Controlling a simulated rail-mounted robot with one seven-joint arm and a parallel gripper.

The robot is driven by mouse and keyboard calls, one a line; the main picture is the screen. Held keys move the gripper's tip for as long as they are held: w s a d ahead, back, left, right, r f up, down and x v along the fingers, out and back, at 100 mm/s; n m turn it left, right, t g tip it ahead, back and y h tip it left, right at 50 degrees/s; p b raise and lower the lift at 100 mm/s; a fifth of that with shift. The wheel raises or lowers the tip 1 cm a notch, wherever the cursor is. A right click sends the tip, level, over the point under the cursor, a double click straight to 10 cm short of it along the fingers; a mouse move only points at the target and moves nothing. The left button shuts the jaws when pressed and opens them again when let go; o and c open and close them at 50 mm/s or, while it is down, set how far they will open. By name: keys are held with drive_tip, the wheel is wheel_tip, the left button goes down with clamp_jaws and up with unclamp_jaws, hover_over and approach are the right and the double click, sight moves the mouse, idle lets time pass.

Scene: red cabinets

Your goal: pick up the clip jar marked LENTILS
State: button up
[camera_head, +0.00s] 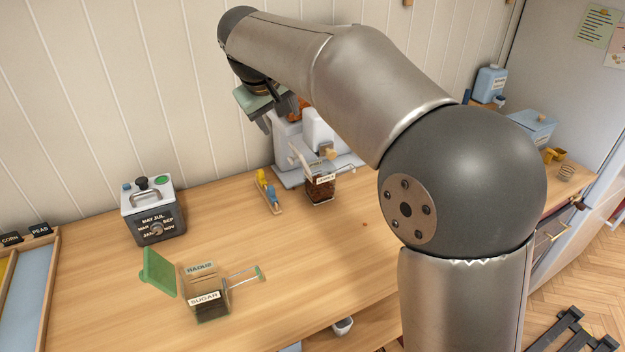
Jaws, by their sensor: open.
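A clip jar (320,188) with dark brown contents stands at the middle back of the wooden counter. Its white label is too small to read surely, so I cannot tell if it says LENTILS. Its pale lid appears swung up on the left and its clip sticks out right. My gripper (277,117) is open and empty, raised above and left of the dark jar, partly hidden by my arm.
A grey-white box with dials (153,212) stands at the left back. A small rack with yellow and blue items (267,191) lies left of the dark jar. A white appliance (288,150) stands behind it. The counter (310,265) between the jars is mostly clear.

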drive_tip(key=p, duration=0.1)
approach(295, 157)
drive_tip(key=x, duration=0.3)
drive_tip(key=shift+p+x, duration=0.9)
drive_tip(key=shift+x, duration=1.75)
drive_tip(key=shift+s, duration=0.15)
clamp_jaws()
drive_tip(key=shift+r, duration=0.1)
